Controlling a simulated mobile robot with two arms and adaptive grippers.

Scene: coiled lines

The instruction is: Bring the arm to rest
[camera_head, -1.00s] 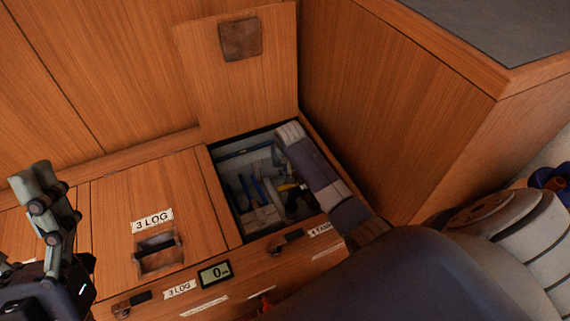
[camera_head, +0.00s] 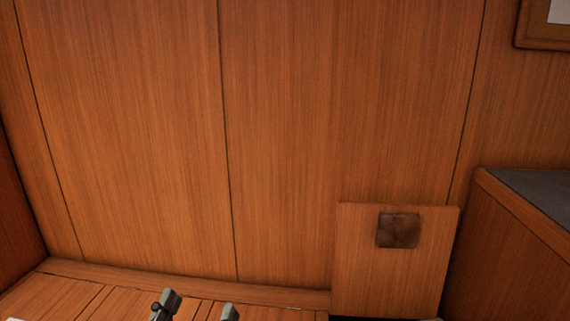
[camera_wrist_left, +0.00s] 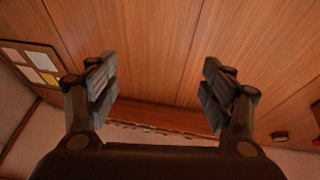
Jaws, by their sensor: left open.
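My left gripper (camera_head: 197,309) shows only by its fingertips at the bottom edge of the head view, in front of the wooden bench top. In the left wrist view its two fingers (camera_wrist_left: 158,85) stand wide apart with nothing between them. Wood panelling fills the gap behind them. My right gripper is not in either view now.
A raised wooden lid (camera_head: 360,262) with a dark square plate (camera_head: 398,230) leans upright against the panelled wall (camera_head: 280,120). A cabinet with a grey top (camera_head: 540,200) stands at the right. A framed board (camera_wrist_left: 33,62) hangs at the left in the wrist view.

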